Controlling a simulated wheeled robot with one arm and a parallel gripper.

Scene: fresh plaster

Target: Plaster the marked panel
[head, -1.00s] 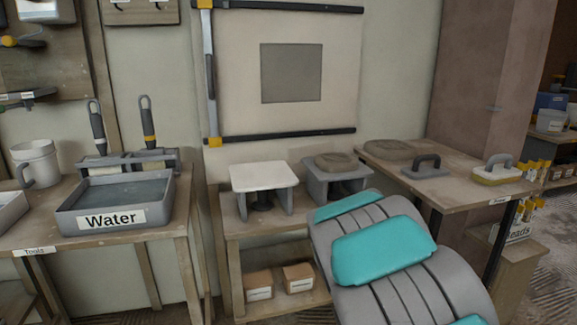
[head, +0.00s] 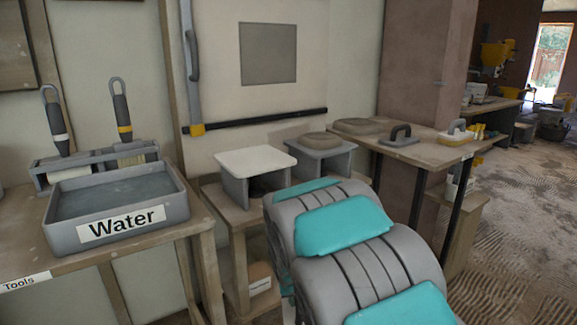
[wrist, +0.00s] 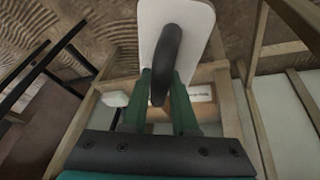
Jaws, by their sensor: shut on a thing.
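The marked panel is a grey square (head: 268,54) on a pale wall board, with a dark rail below it and an upright level at its left. In the wrist view my gripper (wrist: 166,85) is shut on the dark handle of a white flat-bladed trowel (wrist: 195,28). My gripper is outside the head view, where my teal and grey arm shows. A white board on a stand (head: 255,160) is on the low bench. Beside it a grey stand (head: 340,160) bears a round brown plaster heap (head: 320,140).
At left, a grey water tray (head: 65,235) stands on a table, with a brush and a roller behind. On the right table are another plaster heap (head: 358,125), a dark-handled float (head: 400,140) and a sponge float (head: 457,137). Open floor lies at right.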

